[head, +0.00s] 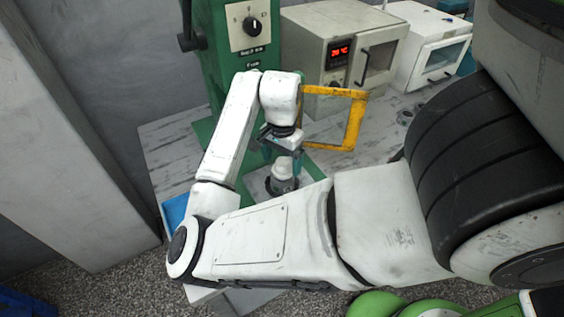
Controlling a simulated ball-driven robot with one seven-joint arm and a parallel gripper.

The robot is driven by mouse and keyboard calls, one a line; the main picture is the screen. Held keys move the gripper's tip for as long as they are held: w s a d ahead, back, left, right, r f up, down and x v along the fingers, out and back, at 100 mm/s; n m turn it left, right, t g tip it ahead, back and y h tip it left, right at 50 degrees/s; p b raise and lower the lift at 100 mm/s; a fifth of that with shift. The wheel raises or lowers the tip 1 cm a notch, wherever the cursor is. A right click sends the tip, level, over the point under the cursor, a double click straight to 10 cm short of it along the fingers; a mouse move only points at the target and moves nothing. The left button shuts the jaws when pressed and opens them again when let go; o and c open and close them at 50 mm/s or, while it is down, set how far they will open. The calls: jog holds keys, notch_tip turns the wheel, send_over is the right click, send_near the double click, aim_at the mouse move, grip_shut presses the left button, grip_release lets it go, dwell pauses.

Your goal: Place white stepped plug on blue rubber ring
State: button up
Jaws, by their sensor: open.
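My gripper (283,158) points down over the bench, with its teal fingers on either side of a small white piece. The white piece (284,168) looks like the white stepped plug, upright between and just below the fingertips. The fingers are open around it. It stands over a dark round part (281,186) on a pale plate. I cannot tell whether the blue rubber ring is there under the plug. My arm hides part of the area in front.
A green press (235,50) with a dial stands behind my gripper. A yellow frame (345,118) stands close on the right. A beige oven (325,60) and a white cabinet (430,50) are at the back. A blue tray (174,209) lies at the left bench edge.

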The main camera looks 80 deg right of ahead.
aim_at(284, 160)
notch_tip(284, 160, up, 11)
dwell(0.3)
jog(key=w+d+n+h, duration=0.2)
jog(key=d+n+h, duration=0.2)
jog(key=n+h, duration=0.25)
jog(key=w+a+f+n+t, duration=0.2)
jog(key=w+a+f+n, duration=0.3)
jog(key=a+f+n, duration=0.3)
jog(key=s+a+f+n+y, duration=0.3)
jog(key=a+f, duration=0.4)
jog(key=a, duration=0.3)
jog(key=s+a+f+n+g+y, duration=0.1)
jog(key=s+a+f+n+y, duration=0.2)
jog(key=a+f, duration=0.3)
jog(key=s+a+n, duration=0.1)
jog(key=a, duration=0.4)
jog(key=shift+s+f+n, duration=0.35)
jog(key=shift+f, duration=0.05)
